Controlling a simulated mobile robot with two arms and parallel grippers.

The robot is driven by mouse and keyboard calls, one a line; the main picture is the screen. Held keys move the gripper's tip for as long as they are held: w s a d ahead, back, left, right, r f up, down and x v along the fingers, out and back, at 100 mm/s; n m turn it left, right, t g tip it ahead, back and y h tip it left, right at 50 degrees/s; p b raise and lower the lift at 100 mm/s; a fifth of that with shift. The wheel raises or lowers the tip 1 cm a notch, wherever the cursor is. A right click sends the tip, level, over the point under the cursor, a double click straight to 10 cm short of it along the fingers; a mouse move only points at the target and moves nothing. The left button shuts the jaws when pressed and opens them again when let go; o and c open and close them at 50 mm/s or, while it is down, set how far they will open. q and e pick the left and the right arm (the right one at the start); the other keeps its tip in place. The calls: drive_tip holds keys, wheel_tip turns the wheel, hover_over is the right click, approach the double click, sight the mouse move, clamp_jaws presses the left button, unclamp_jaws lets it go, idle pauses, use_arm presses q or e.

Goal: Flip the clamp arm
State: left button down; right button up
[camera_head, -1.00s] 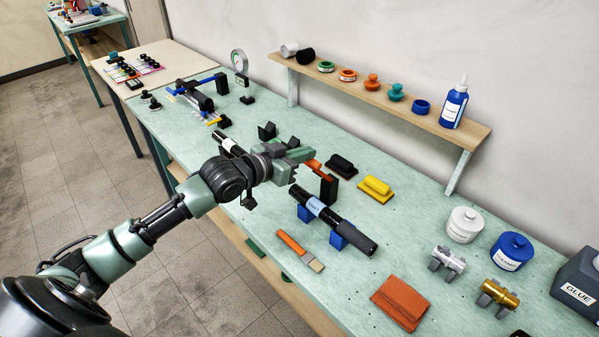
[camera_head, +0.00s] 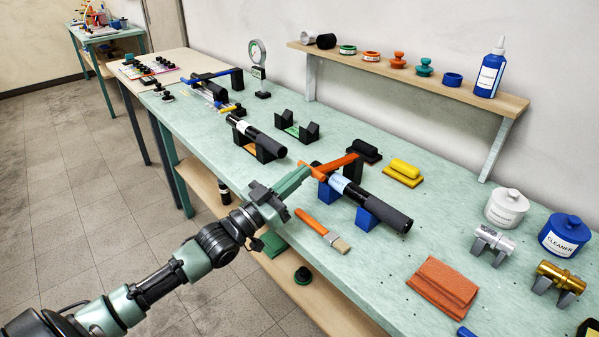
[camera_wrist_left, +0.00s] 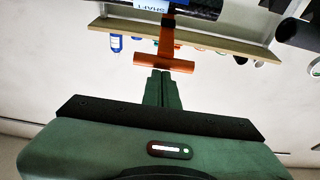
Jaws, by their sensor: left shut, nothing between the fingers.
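The orange clamp arm (camera_head: 336,165) ends in a crossbar handle and reaches from a black post (camera_head: 354,167) across the left end of a black shaft (camera_head: 370,200). My right gripper is not in view.
A brush (camera_head: 322,232) lies in front of the shaft, and an orange cloth (camera_head: 443,286) to its right. A yellow-handled block (camera_head: 403,172) sits behind. Another black tube (camera_head: 256,138) stands on a holder to the left. A wall shelf (camera_head: 400,72) overhangs the back.

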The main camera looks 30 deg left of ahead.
use_arm(q)
drive_tip(key=shift+f, duration=1.1)
drive_tip(key=shift+r, duration=0.15)
